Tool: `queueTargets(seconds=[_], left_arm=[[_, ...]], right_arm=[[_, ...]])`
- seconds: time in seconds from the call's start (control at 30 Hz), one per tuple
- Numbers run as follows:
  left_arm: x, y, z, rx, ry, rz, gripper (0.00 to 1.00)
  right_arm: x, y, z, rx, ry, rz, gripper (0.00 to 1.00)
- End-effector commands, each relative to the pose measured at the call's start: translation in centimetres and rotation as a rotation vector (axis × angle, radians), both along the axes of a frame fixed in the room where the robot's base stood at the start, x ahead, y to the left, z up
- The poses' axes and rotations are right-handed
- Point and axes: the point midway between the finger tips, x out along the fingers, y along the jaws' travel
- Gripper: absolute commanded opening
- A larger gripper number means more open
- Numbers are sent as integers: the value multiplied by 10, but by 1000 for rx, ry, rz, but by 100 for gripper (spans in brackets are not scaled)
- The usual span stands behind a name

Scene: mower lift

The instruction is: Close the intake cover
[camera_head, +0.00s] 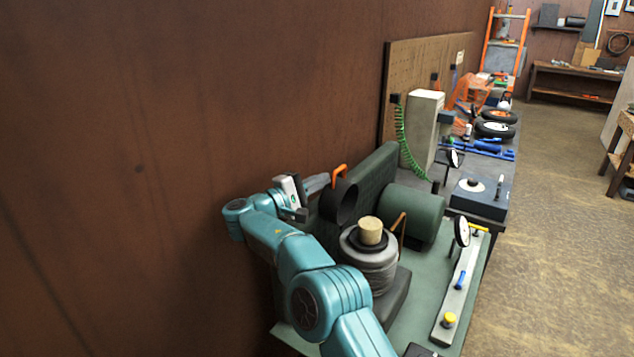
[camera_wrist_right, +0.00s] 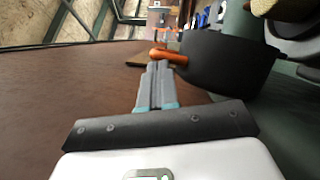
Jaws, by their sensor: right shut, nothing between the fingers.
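The intake cover looks like a dark, rounded cap (camera_head: 338,202) with an orange handle (camera_head: 340,174) on its upper edge, beside the wall at the left of the green machine. In the right wrist view the dark cap (camera_wrist_right: 228,62) is at upper right, and its orange handle (camera_wrist_right: 168,55) sticks out to the left. My right gripper (camera_head: 322,180) is shut and empty, just left of the handle. In the wrist view its fingertips (camera_wrist_right: 159,68) lie close to the handle; I cannot tell whether they touch. My left gripper is not in view.
A grey ribbed cylinder (camera_head: 370,268) with a tan plug (camera_head: 370,231) stands right of my arm. A green motor-like drum (camera_head: 415,212) is behind it. The brown wall (camera_head: 150,150) is close on the left. A level-like bar (camera_head: 455,300) lies on the right edge of the bench.

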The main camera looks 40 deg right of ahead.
Motion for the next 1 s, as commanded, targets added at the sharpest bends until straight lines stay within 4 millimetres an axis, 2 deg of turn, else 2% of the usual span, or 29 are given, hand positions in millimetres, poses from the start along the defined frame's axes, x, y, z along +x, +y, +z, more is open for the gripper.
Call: queueTargets(seconds=[0.47, 0.67, 0.87, 1.0], left_arm=[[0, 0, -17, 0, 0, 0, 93], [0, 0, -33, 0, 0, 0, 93], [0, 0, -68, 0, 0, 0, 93], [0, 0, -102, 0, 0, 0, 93]], right_arm=[[-8, -2, 1, 20, -68, 0, 0], [-15, -4, 1, 35, -125, -1, 0], [-32, -9, -2, 71, -251, -1, 0], [-51, -14, -5, 107, -379, -2, 0]])
